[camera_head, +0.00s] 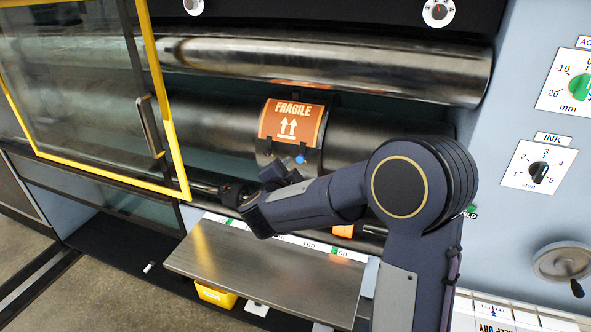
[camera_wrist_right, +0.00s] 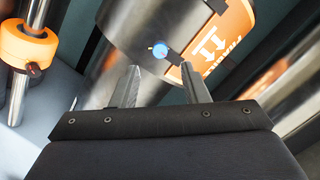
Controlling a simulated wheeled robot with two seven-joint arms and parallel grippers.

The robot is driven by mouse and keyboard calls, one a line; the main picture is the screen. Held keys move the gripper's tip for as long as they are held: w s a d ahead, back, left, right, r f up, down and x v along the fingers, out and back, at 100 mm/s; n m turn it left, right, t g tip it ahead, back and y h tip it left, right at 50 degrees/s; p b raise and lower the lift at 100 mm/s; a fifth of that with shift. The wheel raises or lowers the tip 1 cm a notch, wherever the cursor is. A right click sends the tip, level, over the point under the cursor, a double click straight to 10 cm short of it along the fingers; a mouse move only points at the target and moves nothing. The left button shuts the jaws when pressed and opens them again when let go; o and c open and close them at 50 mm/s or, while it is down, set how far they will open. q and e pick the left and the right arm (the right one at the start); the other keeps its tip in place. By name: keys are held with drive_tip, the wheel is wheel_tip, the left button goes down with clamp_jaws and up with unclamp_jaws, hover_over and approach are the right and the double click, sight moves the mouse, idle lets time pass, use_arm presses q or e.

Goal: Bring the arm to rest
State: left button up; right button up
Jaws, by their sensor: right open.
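My right arm comes up from the bottom right in the head view. Its gripper (camera_head: 272,178) is in front of the lower roller (camera_head: 372,130), just below the orange FRAGILE plate (camera_head: 291,122). In the right wrist view the two fingers of the gripper (camera_wrist_right: 165,88) are apart with nothing held between them. Beyond the fingertips are a blue knob (camera_wrist_right: 159,51) and the curved plate with its orange label (camera_wrist_right: 222,45). I cannot tell from these views how close the fingertips are to the plate. My left gripper is not in view.
A yellow-framed glass door (camera_head: 168,130) stands at the left. A metal shelf (camera_head: 262,268) lies below the rollers, with a yellow bin (camera_head: 215,295) under it. The panel at the right carries an INK dial (camera_head: 539,171) and a handwheel (camera_head: 563,262). An orange collar (camera_wrist_right: 27,47) sits on a rod.

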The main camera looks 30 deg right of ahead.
drive_tip(key=shift+s+a+r, duration=0.15)
drive_tip(key=shift+s+a, duration=0.2)
drive_tip(key=shift+s, duration=0.05)
drive_tip(key=s+a+r+n+t+y, duration=0.2)
drive_tip(key=s+a+r+n+y, duration=0.2)
drive_tip(key=s+a+n+y, duration=0.65)
drive_tip(key=s+f+n+g+y, duration=0.2)
drive_tip(key=s+f, duration=0.3)
drive_tip(key=s, duration=0.5)
drive_tip(key=s+f+n+g+y, duration=0.2)
drive_tip(key=s+f+n+g, duration=0.2)
drive_tip(key=s, duration=0.7)
drive_tip(key=shift+s+a+f+n+g, duration=0.25)
drive_tip(key=shift+a+f+n+g, duration=0.15)
drive_tip(key=shift+f+g, duration=0.35)
